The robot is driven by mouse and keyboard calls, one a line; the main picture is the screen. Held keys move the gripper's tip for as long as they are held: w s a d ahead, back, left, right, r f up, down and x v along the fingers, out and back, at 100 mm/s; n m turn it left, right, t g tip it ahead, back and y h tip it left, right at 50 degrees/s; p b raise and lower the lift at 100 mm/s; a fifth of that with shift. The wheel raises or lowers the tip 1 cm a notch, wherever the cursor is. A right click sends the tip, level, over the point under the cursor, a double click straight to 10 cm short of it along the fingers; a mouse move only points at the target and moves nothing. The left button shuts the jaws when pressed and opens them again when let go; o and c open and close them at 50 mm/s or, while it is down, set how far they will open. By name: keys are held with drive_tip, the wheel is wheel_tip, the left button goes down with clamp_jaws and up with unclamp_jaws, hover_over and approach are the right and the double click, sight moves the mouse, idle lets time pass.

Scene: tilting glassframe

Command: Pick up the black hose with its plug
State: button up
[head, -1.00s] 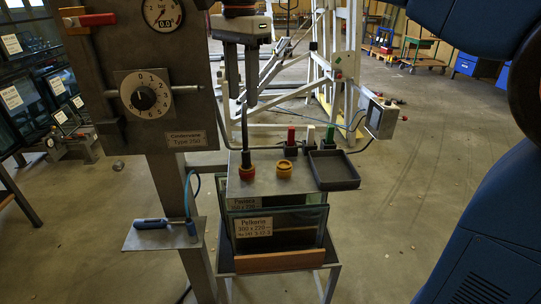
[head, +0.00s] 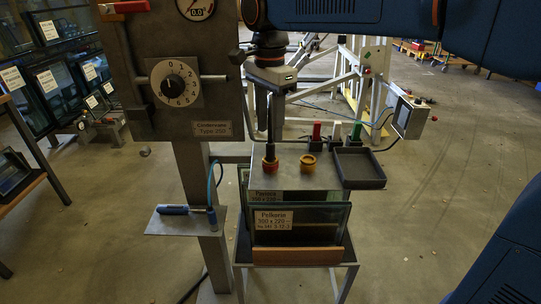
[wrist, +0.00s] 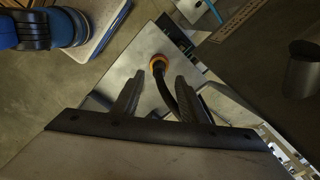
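The black hose (head: 270,149) rises from a red-and-yellow plug end (head: 270,165) on the metal stand's top (head: 293,181). In the wrist view the hose (wrist: 171,88) curves from an orange ring (wrist: 158,63) back between my fingers. My gripper (wrist: 160,76) is open, one finger on each side of the hose, with visible gaps. In the head view my gripper (head: 270,128) points down above the plug end. The fingers and arm hide the hose's upper part. I see no grip on the hose.
A yellow ring (head: 307,161), red, white and green upright pieces (head: 317,131) and a dark tray (head: 359,167) are close on the right. A grey gauge panel (head: 172,75) stands left.

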sight(270, 142)
drive_tip(key=shift+s+f, duration=0.1)
drive_tip(key=shift+f, duration=2.7)
clamp_jaws()
